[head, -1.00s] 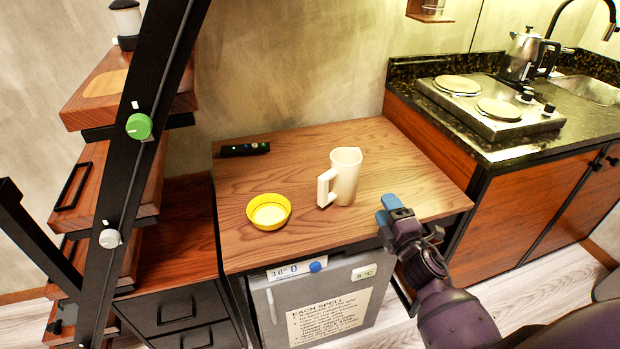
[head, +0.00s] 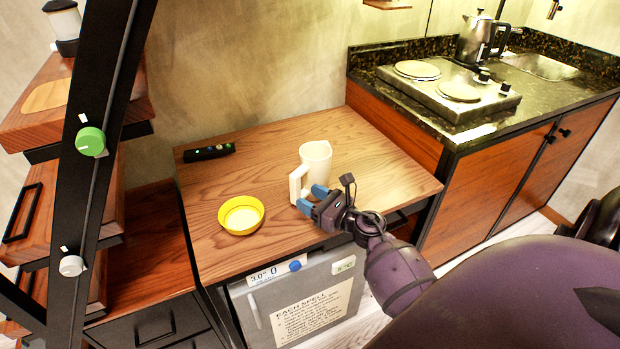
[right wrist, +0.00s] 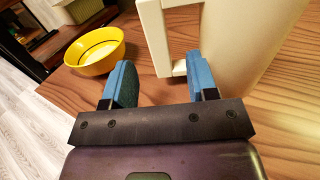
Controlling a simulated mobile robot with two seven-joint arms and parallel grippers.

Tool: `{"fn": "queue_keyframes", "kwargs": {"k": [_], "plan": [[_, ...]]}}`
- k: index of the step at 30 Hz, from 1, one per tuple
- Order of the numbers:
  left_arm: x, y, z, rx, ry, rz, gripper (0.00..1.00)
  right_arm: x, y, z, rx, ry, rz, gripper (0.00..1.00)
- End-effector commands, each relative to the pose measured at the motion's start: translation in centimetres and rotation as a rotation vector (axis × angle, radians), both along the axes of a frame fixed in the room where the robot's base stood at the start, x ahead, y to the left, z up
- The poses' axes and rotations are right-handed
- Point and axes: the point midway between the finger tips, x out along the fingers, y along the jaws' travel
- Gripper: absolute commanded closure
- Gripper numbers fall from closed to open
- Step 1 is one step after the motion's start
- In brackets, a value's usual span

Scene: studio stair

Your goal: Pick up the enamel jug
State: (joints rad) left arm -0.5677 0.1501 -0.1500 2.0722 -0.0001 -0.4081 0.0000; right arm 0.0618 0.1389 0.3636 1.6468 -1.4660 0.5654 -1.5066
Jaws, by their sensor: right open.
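The cream enamel jug (head: 318,164) stands upright on the wooden counter, its squared handle (head: 297,183) towards the left. My right gripper (head: 311,194) is open and empty at the near side of the jug, low by the handle. In the right wrist view the blue fingers (right wrist: 160,80) point at the handle (right wrist: 154,38), which shows in the gap between them, with the jug body (right wrist: 255,50) to the right. I cannot tell whether a finger touches the jug. My left gripper is not in view.
A yellow bowl (head: 241,215) sits left of the jug, also in the right wrist view (right wrist: 95,50). A black control strip (head: 209,152) lies at the counter's back left. A raised hob unit (head: 440,90) stands at the right; a black stair rail (head: 105,150) rises at the left.

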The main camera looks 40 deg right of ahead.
Motion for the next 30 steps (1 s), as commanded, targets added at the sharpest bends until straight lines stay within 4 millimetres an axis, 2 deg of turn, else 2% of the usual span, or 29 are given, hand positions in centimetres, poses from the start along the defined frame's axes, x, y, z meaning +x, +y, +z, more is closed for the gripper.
{"fn": "queue_keyframes", "kwargs": {"k": [3,10,21,30], "plan": [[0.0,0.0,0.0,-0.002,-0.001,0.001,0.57,1.3,0.3,0.0,0.001,0.0,-0.001,0.47],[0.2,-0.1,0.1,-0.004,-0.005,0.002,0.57,2.6,0.6,0.1,0.002,-0.001,-0.001,0.47],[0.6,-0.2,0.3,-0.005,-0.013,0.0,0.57,6.6,1.6,0.0,0.003,0.001,-0.001,0.47],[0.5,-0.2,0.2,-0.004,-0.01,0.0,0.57,6.9,1.7,-0.1,0.001,0.002,-0.001,0.47]]}}
